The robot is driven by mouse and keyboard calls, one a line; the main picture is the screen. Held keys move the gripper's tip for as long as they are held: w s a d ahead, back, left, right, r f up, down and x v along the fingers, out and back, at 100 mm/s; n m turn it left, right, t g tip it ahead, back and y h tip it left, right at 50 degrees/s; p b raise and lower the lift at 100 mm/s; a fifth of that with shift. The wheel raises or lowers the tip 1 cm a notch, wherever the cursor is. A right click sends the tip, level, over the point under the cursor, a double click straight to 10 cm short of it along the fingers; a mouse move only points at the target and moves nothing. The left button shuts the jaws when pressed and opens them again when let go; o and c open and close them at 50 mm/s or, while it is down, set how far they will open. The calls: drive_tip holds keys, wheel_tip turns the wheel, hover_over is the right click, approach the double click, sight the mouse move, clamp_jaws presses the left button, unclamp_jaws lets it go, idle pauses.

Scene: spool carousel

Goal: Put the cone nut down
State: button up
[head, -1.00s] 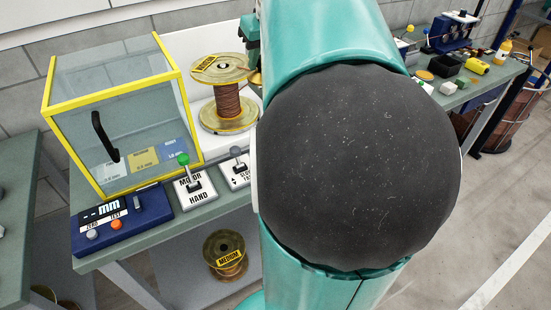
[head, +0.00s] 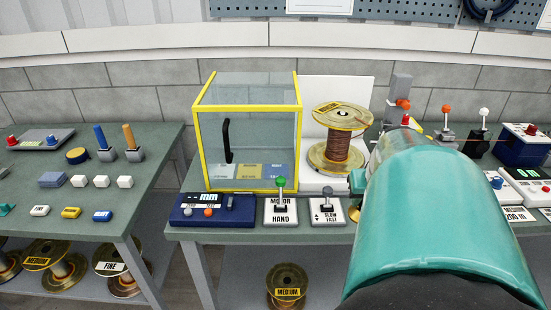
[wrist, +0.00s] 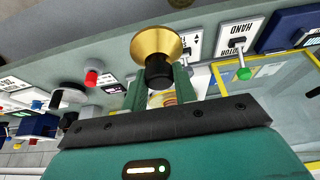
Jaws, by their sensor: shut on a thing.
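The cone nut (wrist: 160,44), brass with a black knob, is in my gripper (wrist: 162,90) in the wrist view. The two green fingers are shut on its black knob, and its flared brass face points away from the palm. In the head view, my teal arm hides most of the gripper and the nut. A full spool of copper-brown wire (head: 338,150), labelled on its top flange, stands upright on a white stand behind the bench front, just left of my arm. I cannot tell whether the nut touches anything.
A yellow-framed clear case (head: 249,130) stands left of the spool. In front are a blue mm gauge (head: 213,210), the motor/hand lever (head: 281,208) and the slow/fast lever (head: 327,210). Another bench (head: 140,205) with small parts stands left. A floor gap separates the benches.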

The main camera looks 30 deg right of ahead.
drive_tip(key=shift+d+f, duration=0.25)
drive_tip(key=shift+d, duration=0.05)
drive_tip(key=w+d+f, duration=0.2)
drive_tip(key=d, duration=0.1)
drive_tip(key=w+d+f, duration=0.2)
drive_tip(key=d+f, duration=0.1)
drive_tip(key=d, duration=0.1)
drive_tip(key=w+d+f, duration=0.2)
drive_tip(key=d+f, duration=0.1)
drive_tip(key=shift+w+d+f, duration=0.1)
drive_tip(key=shift+w+d, duration=0.15)
drive_tip(key=shift+w+d+f, duration=0.25)
drive_tip(key=shift+d+f, duration=0.25)
drive_tip(key=shift+f, duration=1.65)
drive_tip(key=shift+f, duration=0.1)
drive_tip(key=shift+f, duration=0.1)
drive_tip(key=o, duration=1.1)
drive_tip(key=shift+c, duration=0.2)
